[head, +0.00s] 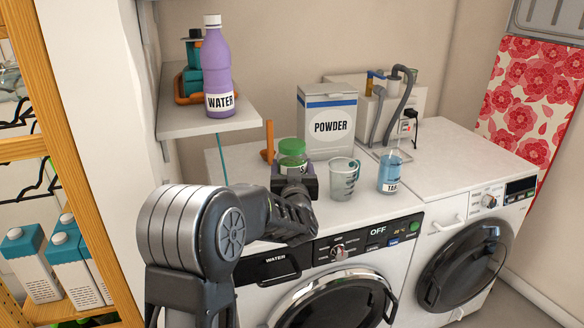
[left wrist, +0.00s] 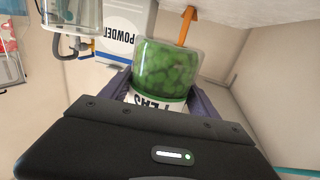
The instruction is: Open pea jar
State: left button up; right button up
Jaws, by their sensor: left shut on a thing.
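The pea jar (head: 292,153) has a green lid and stands on top of the left washing machine. In the left wrist view the jar (left wrist: 166,72) is clear, full of green peas, with a white label reading "PEAS", and appears upside down. My left gripper (head: 294,176) reaches it from the front and is shut around the jar, with purple fingers on both sides. The gripper's body hides the jar's lower front in the head view. In the left wrist view my left gripper (left wrist: 160,96) covers the label's edge. My right gripper is in neither view.
A measuring cup (head: 343,179) and a blue-liquid beaker (head: 391,172) stand right of the jar. The powder box (head: 327,120) is behind, an orange tool (head: 268,142) behind left. A shelf (head: 200,122) holds a purple water bottle (head: 217,68). The right washer top (head: 460,150) is mostly clear.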

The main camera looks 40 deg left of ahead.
pick_arm(q)
jog(key=shift+r, duration=0.1)
grip_shut()
jog(key=shift+s+r, duration=0.1)
jog(key=shift+r, duration=0.5)
jog(key=s+d+f+m+t+h+p, duration=0.1)
jog(key=d+f+m+h, duration=0.1)
jog(key=d, duration=0.7)
jog(key=s+d+f+m+t+h+p, duration=0.1)
jog(key=d+f+h, duration=0.4)
jog(key=d, duration=0.5)
jog(key=s+d+f+m+t+h+p, duration=0.1)
jog(key=d+f+m+h, duration=0.3)
jog(key=d, duration=0.6)
jog(key=shift+s+f+m+t+p, duration=0.25)
jog(key=shift+f+m+t+p, duration=0.2)
jog(key=shift+f+p, duration=0.4)
jog(key=shift+d, duration=0.1)
